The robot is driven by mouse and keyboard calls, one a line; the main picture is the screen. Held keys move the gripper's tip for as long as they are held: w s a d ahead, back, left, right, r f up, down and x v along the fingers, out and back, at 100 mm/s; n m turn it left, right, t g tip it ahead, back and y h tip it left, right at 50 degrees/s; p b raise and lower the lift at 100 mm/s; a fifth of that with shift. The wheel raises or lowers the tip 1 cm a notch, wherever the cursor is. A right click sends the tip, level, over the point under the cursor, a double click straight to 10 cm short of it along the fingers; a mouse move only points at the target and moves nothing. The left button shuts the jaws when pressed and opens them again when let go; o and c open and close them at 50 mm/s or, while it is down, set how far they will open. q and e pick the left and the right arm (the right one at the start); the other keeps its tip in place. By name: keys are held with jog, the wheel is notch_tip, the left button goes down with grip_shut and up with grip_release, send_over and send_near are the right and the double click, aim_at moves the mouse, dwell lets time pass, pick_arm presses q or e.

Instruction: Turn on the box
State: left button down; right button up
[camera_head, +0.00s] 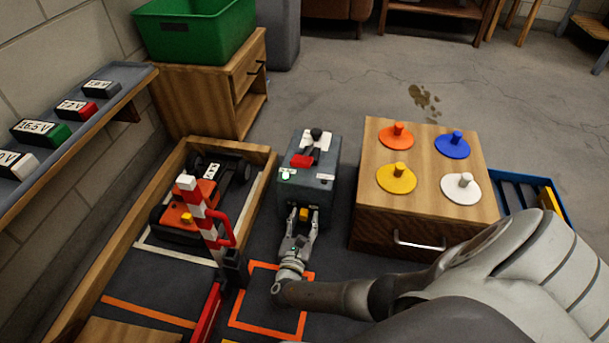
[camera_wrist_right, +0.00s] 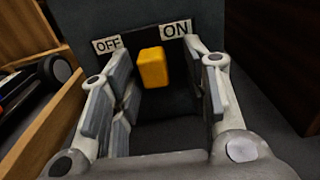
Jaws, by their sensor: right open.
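The dark grey box (camera_head: 318,190) stands on the floor mat, with a red-and-black lever on top and a small green light (camera_head: 286,174) on its upper left. Low on its front is a yellow switch (camera_wrist_right: 153,67), between an OFF label (camera_wrist_right: 108,43) on the left and an ON label (camera_wrist_right: 176,28) on the right. I cannot tell which way the switch is set. My right gripper (camera_head: 301,218) is open in front of the box, its fingers on both sides of the switch with gaps showing. My left gripper is not in view.
A wooden cabinet (camera_head: 372,228) with coloured knobbed discs stands close to the right. To the left are a red-and-white barrier post (camera_head: 202,221) and a wood-edged bay holding an orange racecar (camera_head: 182,217). An orange floor square (camera_head: 235,318) lies below my right wrist.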

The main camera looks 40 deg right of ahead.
jog(key=shift+d+r, duration=0.1)
jog(key=shift+r, duration=4.85)
jog(key=shift+s, duration=0.1)
